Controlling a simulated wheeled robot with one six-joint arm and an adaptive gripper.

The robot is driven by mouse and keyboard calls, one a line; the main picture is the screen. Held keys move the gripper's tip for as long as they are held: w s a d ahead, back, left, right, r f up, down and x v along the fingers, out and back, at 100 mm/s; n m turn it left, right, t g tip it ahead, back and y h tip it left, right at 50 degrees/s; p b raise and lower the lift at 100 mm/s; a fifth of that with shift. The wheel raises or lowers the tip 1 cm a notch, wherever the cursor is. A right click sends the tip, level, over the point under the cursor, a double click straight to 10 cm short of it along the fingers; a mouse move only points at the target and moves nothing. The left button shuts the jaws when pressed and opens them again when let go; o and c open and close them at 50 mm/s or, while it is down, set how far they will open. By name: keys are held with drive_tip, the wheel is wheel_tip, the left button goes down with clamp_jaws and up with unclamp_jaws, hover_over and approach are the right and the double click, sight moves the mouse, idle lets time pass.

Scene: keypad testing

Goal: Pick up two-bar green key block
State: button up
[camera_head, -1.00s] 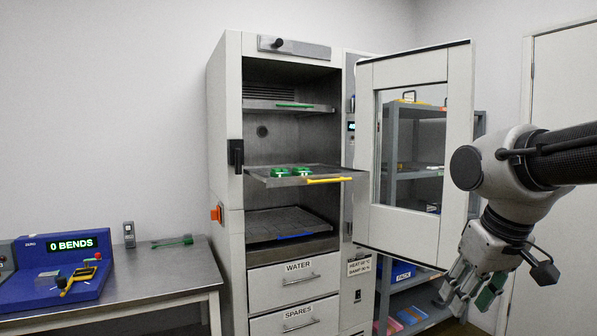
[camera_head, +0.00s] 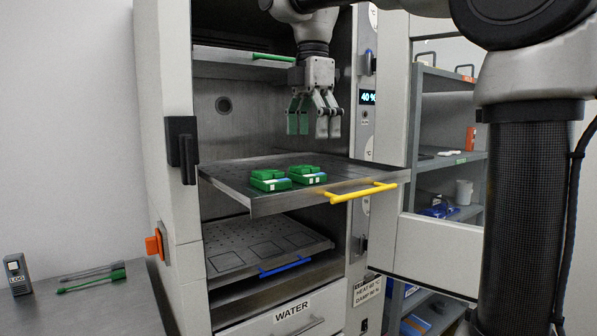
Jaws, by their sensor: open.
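Two green key blocks sit side by side on the pulled-out middle tray (camera_head: 235,185) with the yellow handle. The left block (camera_head: 268,181) and the right block (camera_head: 308,176) each carry a small pale mark on the front, too small for me to count the bars. I cannot tell which is the two-bar block. My gripper (camera_head: 313,127) hangs pointing down inside the open cabinet, above and apart from the blocks, nearer the right one in the picture. Its fingers are open and empty, with green on the left side.
An upper shelf with a green handle (camera_head: 273,57) lies left of my gripper. A lower tray with a blue handle (camera_head: 285,266) lies beneath. The open cabinet door (camera_head: 390,252) stands at right. A bench (camera_head: 100,305) with green-handled tools is at lower left.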

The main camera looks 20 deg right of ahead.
sight(307, 167)
drive_tip(key=shift+w+a+n, duration=0.4)
drive_tip(key=shift+w, duration=0.15)
drive_tip(key=shift+f, duration=0.35)
wheel_tip(307, 167, down, 6)
drive_tip(key=shift+w+d+f, duration=0.1)
drive_tip(key=shift+f, duration=0.15)
drive_tip(key=c, duration=1.3)
